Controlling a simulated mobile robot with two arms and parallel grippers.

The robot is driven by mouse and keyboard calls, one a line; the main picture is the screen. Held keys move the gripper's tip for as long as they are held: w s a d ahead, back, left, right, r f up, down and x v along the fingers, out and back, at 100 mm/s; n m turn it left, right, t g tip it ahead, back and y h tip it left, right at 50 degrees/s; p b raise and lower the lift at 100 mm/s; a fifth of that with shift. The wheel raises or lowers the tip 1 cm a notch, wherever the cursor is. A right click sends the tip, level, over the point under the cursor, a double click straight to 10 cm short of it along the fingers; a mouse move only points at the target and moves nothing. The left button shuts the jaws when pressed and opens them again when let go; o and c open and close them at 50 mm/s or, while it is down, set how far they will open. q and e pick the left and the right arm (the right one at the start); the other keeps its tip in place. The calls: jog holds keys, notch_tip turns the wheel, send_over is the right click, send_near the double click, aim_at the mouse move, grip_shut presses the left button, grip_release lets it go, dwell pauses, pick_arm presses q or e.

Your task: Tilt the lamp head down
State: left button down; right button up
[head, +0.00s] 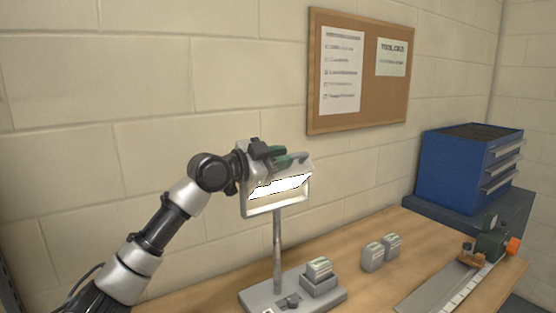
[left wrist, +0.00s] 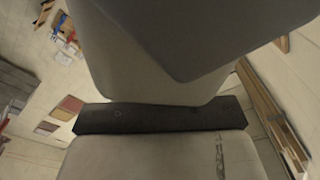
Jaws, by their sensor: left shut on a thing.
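The lamp has a pale boxy head (head: 246,206) with a bright lit panel, on a thin grey post (head: 277,250) that rises from a flat grey base (head: 335,296) on the bench. The lit panel faces toward me. My left gripper (head: 287,159) is at the top edge of the lamp head, shut on it; the green and grey fingers lie over that edge and hide part of it. In the left wrist view, large grey surfaces and a dark strip fill the middle, too close to tell apart. My right gripper is not in view.
Small grey boxes with labels (head: 373,257) stand on the wooden bench (head: 415,240) right of the lamp; another sits on the lamp base. A blue drawer cabinet (head: 455,170) and a tool with an orange knob (head: 512,246) are farther right. A cork board (head: 367,110) hangs behind.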

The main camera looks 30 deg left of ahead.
pick_arm(q)
jog(key=shift+d+f, duration=0.15)
jog(key=shift+f, duration=0.2)
jog(key=c, duration=1.3)
grip_release()
jog(key=shift+o, duration=0.9)
jog(key=shift+r, duration=0.15)
jog(key=b+v, duration=0.4)
jog(key=v, duration=0.7)
